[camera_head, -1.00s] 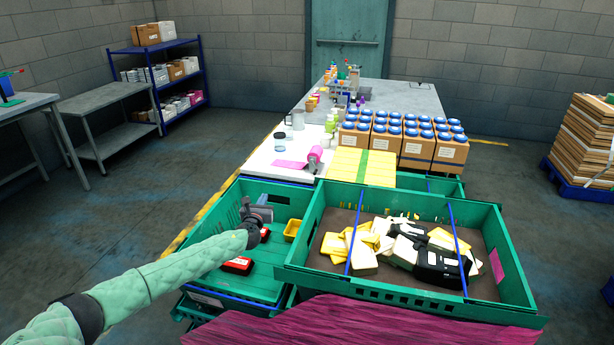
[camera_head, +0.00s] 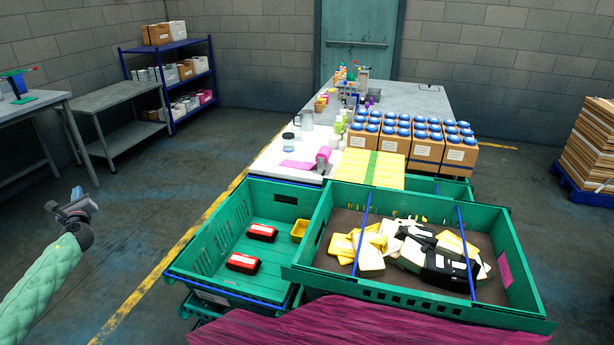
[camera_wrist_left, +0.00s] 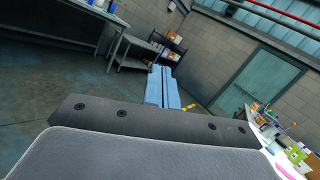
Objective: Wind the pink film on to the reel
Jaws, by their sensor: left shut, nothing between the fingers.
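The reel with pink film (camera_head: 323,157) stands at the near end of the long table. A flat strip of pink film (camera_head: 298,164) lies on the white tabletop to its left. My left gripper (camera_head: 76,200) is at the far left of the head view, over the floor, well away from the table and the reel. Its fingers (camera_wrist_left: 165,87) are together in the wrist view, with nothing between them. The pink film also shows at the lower right edge of the left wrist view (camera_wrist_left: 285,172). My right gripper is not in view.
A green crate (camera_head: 190,262) holds two red-and-black packs and a small yellow tray (camera_head: 299,231). A second green crate (camera_head: 318,272) holds yellow, white and black packs. Boxes with blue lids (camera_head: 426,146) stand on the table. Open floor lies left of the crates.

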